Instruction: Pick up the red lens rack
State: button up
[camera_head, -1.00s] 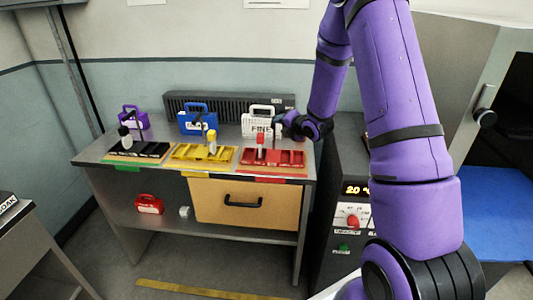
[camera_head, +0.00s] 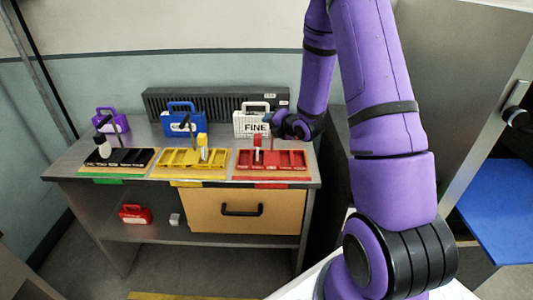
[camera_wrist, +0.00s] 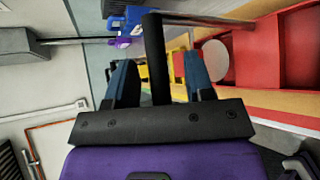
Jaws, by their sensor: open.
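A red handled case (camera_head: 135,214) stands on the lower shelf of the bench in the head view. A red compartmented tray (camera_head: 290,160) sits at the bench top's right end, with an upright white and red piece in it. The frames do not show which one is the lens rack. My gripper (camera_head: 275,120) is above and behind the red tray, beside the white case. In the wrist view my gripper (camera_wrist: 160,82) has its two blue-grey fingers apart. A black bar (camera_wrist: 156,55) shows between them; I cannot tell whether they touch it. The red tray (camera_wrist: 245,55) lies to their right.
Yellow (camera_head: 180,164) and black (camera_head: 122,163) trays sit left of the red one. Purple (camera_head: 112,121), blue (camera_head: 181,121) and white "FINE" (camera_head: 251,121) cases stand behind. A drawer (camera_head: 265,211) is below. A small white block (camera_head: 174,219) shares the shelf.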

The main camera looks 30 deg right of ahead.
grip_shut()
jog(key=shift+w+r, duration=0.1)
dwell(0.4)
